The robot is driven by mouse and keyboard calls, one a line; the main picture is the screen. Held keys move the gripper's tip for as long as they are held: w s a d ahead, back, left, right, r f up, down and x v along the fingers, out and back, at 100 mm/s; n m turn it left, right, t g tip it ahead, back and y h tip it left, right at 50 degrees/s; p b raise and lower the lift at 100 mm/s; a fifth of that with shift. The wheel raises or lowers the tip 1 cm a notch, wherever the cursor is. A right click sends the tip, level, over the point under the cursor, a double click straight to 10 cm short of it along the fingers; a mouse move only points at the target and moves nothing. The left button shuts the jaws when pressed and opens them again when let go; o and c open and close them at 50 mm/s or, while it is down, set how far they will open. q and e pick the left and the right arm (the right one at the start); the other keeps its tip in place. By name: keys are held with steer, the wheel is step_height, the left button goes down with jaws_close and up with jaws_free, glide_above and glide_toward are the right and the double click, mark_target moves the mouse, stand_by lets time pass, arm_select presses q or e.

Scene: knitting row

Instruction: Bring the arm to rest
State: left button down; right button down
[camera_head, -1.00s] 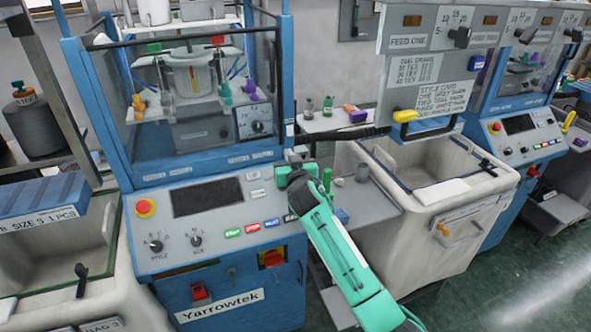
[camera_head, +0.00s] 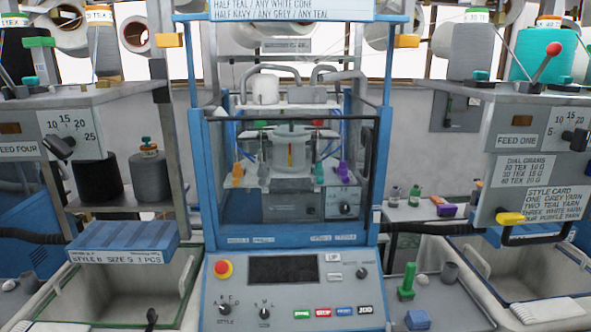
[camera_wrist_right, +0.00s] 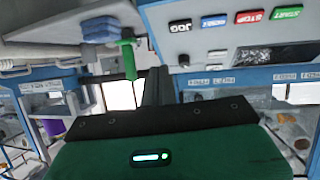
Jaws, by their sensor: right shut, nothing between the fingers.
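My right gripper (camera_wrist_right: 157,88) shows in the right wrist view, its dark fingers together with nothing between them. Behind it is my green wrist housing (camera_wrist_right: 170,155) with a lit white strip. The wrist picture is upside down; the control panel (camera_wrist_right: 215,30) with its buttons lies beyond the fingers at upper right. A green upright tool (camera_wrist_right: 129,58) stands apart from the fingers, to their left. In the head view no arm shows clearly, and my left gripper is in neither view.
The blue-framed knitting machine (camera_head: 290,235) stands in the middle with its panel (camera_head: 290,290) facing me. On the side shelf (camera_head: 450,300) are the green tool (camera_head: 407,281), a grey cup (camera_head: 450,272) and a blue block (camera_head: 417,319). Bins (camera_head: 190,275) flank the machine.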

steer(key=s+f+n+g+y, duration=0.1)
steer(key=s+f+g, duration=0.2)
steer(key=s, duration=0.8)
steer(key=s+a+f+n+g, duration=0.1)
steer(key=s+f+g, duration=0.25)
steer(key=s, duration=0.85)
steer(key=s+f+n+g+y, duration=0.1)
steer(key=s+f+g, duration=0.25)
steer(key=s, duration=0.75)
step_height(320, 180, down, 30)
steer(key=s+d+f+g, duration=0.2)
steer(key=s+d+f, duration=0.1)
steer(key=s+f, duration=1.6)
steer(key=shift+s+d+f, duration=0.15)
steer(key=shift+s+f, duration=0.2)
steer(key=shift+f, duration=0.2)
